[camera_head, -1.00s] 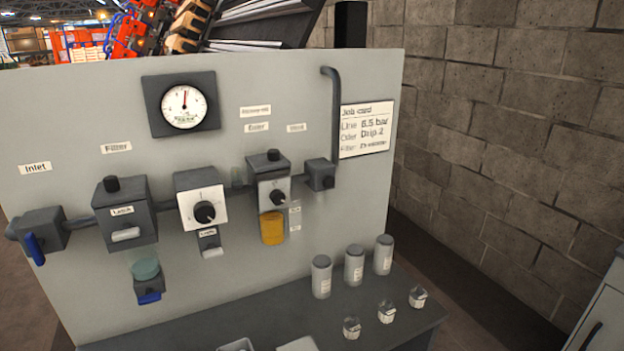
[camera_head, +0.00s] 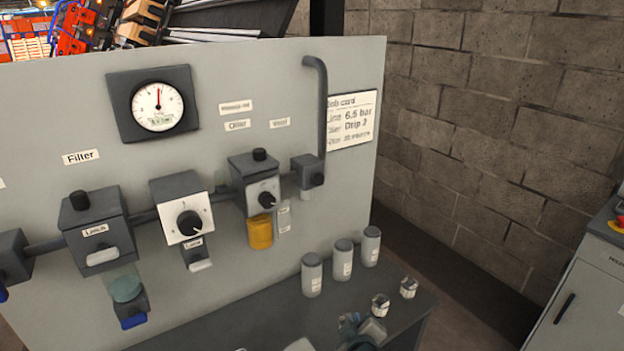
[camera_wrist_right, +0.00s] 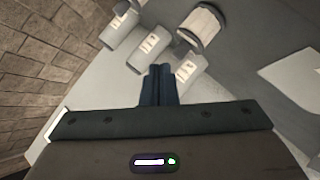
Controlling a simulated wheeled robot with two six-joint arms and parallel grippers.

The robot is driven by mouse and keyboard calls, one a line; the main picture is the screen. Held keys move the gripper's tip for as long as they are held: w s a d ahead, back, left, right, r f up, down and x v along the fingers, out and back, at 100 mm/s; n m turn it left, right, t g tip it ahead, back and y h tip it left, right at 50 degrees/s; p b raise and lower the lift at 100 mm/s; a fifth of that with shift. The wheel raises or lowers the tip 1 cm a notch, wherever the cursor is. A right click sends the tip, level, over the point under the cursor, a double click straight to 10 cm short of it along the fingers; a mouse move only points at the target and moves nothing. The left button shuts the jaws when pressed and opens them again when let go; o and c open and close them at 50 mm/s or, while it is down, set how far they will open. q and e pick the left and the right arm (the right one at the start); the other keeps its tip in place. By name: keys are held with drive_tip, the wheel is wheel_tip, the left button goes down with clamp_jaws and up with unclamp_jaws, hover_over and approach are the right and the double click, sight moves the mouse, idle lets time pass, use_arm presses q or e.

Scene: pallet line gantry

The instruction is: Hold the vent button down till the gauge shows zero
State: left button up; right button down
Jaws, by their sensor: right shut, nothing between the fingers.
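The round gauge (camera_head: 158,106) sits high on the grey panel; its needle points nearly straight up. A label (camera_head: 280,123), blurred but seeming to read Vent, is to its right. Below it, a small dark block (camera_head: 306,170) with a round black button (camera_head: 318,179) sits at the foot of a bent pipe. Nothing touches the button. My right gripper (camera_head: 352,322) is low at the bottom edge, over the shelf and well below the button. In the right wrist view its fingers (camera_wrist_right: 158,86) are together and empty. My left gripper is out of view.
Several grey canisters (camera_head: 312,274) and small clear cups (camera_head: 408,288) stand on the dark shelf (camera_head: 225,325) near my right gripper. A regulator dial (camera_head: 190,223) and an amber-bowled unit (camera_head: 260,232) project from the panel. A job card (camera_head: 352,120) hangs right of the pipe.

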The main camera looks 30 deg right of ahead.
sight(318, 180)
drive_tip(key=w+r+n+t+h, duration=0.1)
drive_tip(key=w+r+t+h, duration=0.1)
drive_tip(key=r, duration=1.2)
drive_tip(key=w+r+n+t+h, duration=0.2)
drive_tip(key=w+r+t+h, duration=0.1)
drive_tip(key=r, duration=1.1)
drive_tip(key=t+h, duration=0.1)
drive_tip(key=t, duration=0.1)
drive_tip(key=shift+r+n+t+h, duration=0.25)
drive_tip(key=shift+n+t+h, duration=0.05)
drive_tip(key=shift+w+a, duration=0.1)
drive_tip(key=w, duration=0.9)
drive_tip(key=shift+a+b, duration=0.35)
drive_tip(key=shift+b, duration=0.1)
drive_tip(key=shift+s, duration=0.1)
